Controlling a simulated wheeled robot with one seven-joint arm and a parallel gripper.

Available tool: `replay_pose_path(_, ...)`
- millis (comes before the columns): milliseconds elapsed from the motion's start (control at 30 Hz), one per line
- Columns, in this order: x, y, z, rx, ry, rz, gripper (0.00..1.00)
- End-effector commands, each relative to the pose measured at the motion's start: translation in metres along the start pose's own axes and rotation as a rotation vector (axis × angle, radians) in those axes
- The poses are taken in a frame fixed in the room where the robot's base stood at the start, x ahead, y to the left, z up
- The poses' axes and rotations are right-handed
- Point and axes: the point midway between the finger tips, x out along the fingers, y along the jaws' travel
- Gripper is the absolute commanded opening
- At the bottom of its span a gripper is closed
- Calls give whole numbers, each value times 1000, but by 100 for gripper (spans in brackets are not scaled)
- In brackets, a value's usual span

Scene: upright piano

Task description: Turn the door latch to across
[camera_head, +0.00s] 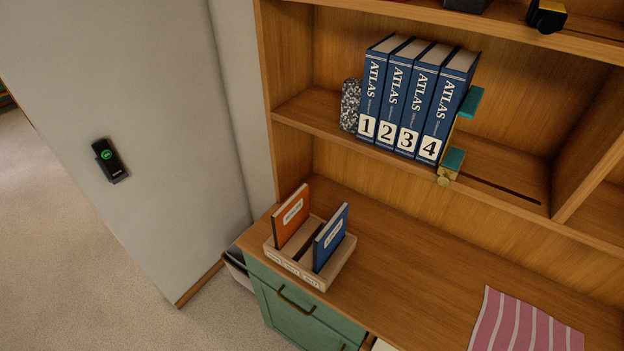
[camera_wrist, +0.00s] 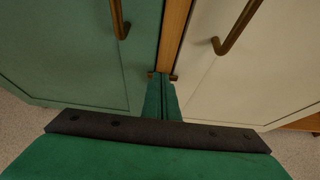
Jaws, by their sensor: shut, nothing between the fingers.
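In the wrist view, my gripper (camera_wrist: 163,80) points at the seam between a green door (camera_wrist: 80,60) and a cream door (camera_wrist: 235,80). Its two green fingers are shut together, with nothing seen between them. At the fingertips, a small dark brown piece, seemingly the door latch (camera_wrist: 151,74), shows a short end on either side of the fingers. It appears to lie across the wooden strip (camera_wrist: 174,35) between the doors. Its middle is hidden behind the fingers, and I cannot tell whether they touch it. The head view does not show my gripper or the latch.
Bronze handles stand out on the green door (camera_wrist: 119,20) and the cream door (camera_wrist: 236,28). In the head view, a wooden counter (camera_head: 400,260) holds a small book rack (camera_head: 310,268) and a pink striped cloth (camera_head: 525,325). Atlas volumes (camera_head: 415,100) stand on the shelf above.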

Motion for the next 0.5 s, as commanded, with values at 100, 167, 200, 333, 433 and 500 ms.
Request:
replay_pose_path(100,-2,0,3,2,-1,-2,0)
replay_pose_path(167,-3,0,5,2,-1,-1,0)
replay_pose_path(200,-3,1,6,1,-2,-1,0)
replay_pose_path(333,-6,1,4,-1,-1,-1,0)
replay_pose_path(433,-13,0,0,-1,0,-1,0)
replay_pose_path(500,-19,0,-3,-1,0,0,0)
